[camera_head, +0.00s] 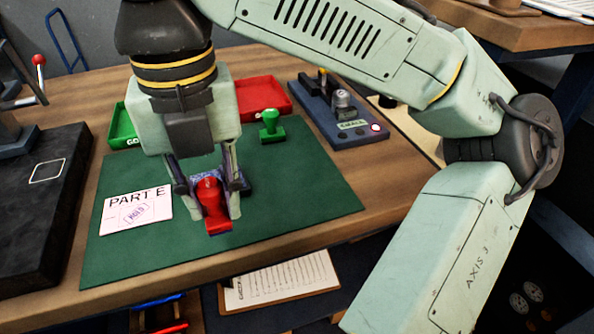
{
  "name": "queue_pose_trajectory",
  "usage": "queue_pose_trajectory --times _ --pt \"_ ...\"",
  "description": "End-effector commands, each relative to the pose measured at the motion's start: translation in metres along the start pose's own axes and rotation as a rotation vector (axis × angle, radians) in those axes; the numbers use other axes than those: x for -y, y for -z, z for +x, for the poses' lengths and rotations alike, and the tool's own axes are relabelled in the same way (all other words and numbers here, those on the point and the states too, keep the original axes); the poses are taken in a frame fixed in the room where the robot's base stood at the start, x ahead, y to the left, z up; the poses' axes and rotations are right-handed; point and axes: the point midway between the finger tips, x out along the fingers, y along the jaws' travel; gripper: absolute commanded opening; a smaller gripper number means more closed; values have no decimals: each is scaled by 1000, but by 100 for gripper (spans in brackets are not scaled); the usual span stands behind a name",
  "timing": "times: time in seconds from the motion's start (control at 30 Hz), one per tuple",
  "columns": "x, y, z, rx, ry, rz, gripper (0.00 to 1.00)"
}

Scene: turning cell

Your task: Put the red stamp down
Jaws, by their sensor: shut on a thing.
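The red stamp (212,205) is between the fingers of my gripper (207,208), over the green mat (300,200). My gripper points down and is shut on the red stamp. I cannot tell whether the stamp's base touches the mat. A dark blue-purple object (234,178), possibly an ink pad, shows just behind the stamp and is partly hidden by the fingers. A white card (136,199) marked PART E, with a purple HOLD stamp mark, lies on the mat to the left.
A green stamp (271,127) stands at the mat's back edge. Behind are a green tray (122,128), a red tray (263,95) and a blue fixture (345,120). A black slab (45,215) lies left. The mat's right side is clear.

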Motion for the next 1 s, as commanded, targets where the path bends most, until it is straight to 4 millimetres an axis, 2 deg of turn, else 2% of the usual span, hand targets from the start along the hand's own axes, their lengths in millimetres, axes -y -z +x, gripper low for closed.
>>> queue_pose_trajectory --times 0.17,0.6,0.8,1.0 --pt "18 -14 0 -2 -2 5 6" --pt "105 -86 10 -2 -2 2 6" --pt "122 -100 14 0 -1 -1 6" --pt "123 -101 32 -2 -3 -4 6"
